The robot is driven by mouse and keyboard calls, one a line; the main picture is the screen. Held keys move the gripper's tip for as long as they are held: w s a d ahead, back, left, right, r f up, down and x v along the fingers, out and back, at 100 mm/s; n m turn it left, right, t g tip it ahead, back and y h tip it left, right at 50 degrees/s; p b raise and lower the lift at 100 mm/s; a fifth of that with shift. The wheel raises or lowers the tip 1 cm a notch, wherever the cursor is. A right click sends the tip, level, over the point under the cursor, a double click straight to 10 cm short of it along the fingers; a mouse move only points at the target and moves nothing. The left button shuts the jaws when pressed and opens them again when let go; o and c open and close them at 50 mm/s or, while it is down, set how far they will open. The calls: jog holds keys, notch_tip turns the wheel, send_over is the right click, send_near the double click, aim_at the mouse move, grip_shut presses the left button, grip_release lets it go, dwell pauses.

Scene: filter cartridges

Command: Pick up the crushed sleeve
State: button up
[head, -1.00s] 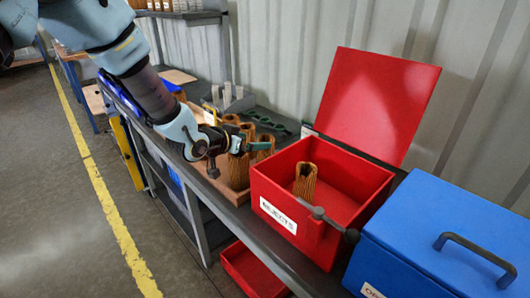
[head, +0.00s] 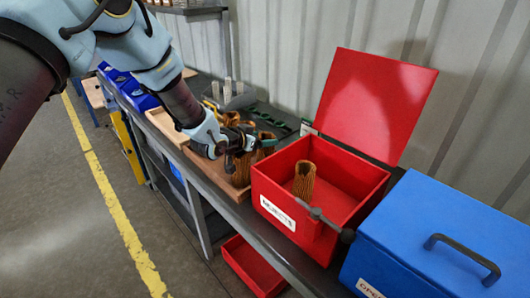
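Several brown pleated sleeves stand in a wooden tray (head: 207,178) on the bench; one sleeve (head: 241,171) shows at its front right end, just below my gripper. Another sleeve (head: 304,182) stands upright inside the open red bin marked REJECTS (head: 285,212). I cannot tell which sleeve in the tray is crushed, as my gripper and wrist cover part of the group. My gripper (head: 266,144) is over the right end of the tray, its greenish fingertips pointing right, near the bin's left wall. Whether its fingers are open or shut is too small to tell.
The red lid (head: 375,105) stands raised behind the bin, and a dark lever sticks out at its front. A closed blue box (head: 430,240) with a handle is at the right. Grey blocks (head: 228,90) stand behind the tray. A red drawer-like bin (head: 252,268) is below the bench.

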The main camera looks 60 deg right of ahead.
grip_shut()
dwell(0.4)
jog(key=shift+r, duration=0.1)
